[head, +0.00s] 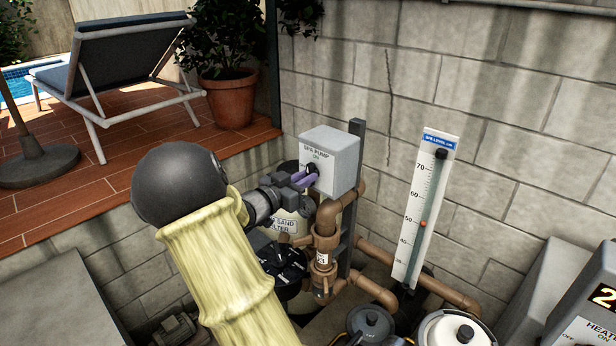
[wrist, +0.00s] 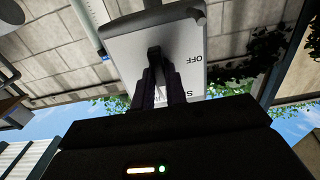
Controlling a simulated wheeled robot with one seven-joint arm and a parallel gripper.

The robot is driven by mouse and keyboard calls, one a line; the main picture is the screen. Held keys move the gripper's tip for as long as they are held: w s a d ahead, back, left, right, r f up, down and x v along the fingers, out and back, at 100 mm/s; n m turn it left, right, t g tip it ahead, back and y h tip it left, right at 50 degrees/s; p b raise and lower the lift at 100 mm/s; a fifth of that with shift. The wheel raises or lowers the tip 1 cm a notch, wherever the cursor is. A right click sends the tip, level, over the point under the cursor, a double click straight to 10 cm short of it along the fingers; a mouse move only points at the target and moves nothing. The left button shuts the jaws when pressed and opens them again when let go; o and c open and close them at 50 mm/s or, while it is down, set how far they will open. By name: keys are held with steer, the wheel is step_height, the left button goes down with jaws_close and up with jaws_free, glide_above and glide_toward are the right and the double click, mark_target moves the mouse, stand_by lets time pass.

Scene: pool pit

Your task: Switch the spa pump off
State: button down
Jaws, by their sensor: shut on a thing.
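The spa pump switch box (head: 338,150) is a grey box on a post, with "SPA PUMP" and "ON" printed on its front in the head view. My gripper (head: 306,178) reaches it from the left, its purple-grey fingers at the front face. In the wrist view the box face (wrist: 125,55) is upside down, with "OFF" to the right of a dark switch lever (wrist: 154,53). My gripper's fingers (wrist: 161,82) are shut on the lever.
Brown pipes (head: 376,291) and a sand filter (head: 285,222) lie below the box. A level gauge (head: 424,205) stands to the right, and a heater unit (head: 585,310) at the lower right. A block wall (head: 470,90) is close behind. A potted plant (head: 231,98) stands on the deck.

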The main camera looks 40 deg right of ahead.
steer(key=n+p, duration=1)
steer(key=n, duration=0.8)
steer(key=shift+n, duration=0.4)
steer(key=c, duration=1.3)
jaws_free()
steer(key=shift+a, duration=0.15)
steer(key=shift+s+a, duration=0.15)
steer(key=shift+a, duration=1.6)
steer(key=shift+s+a, duration=0.1)
steer(key=shift+a, duration=1.6)
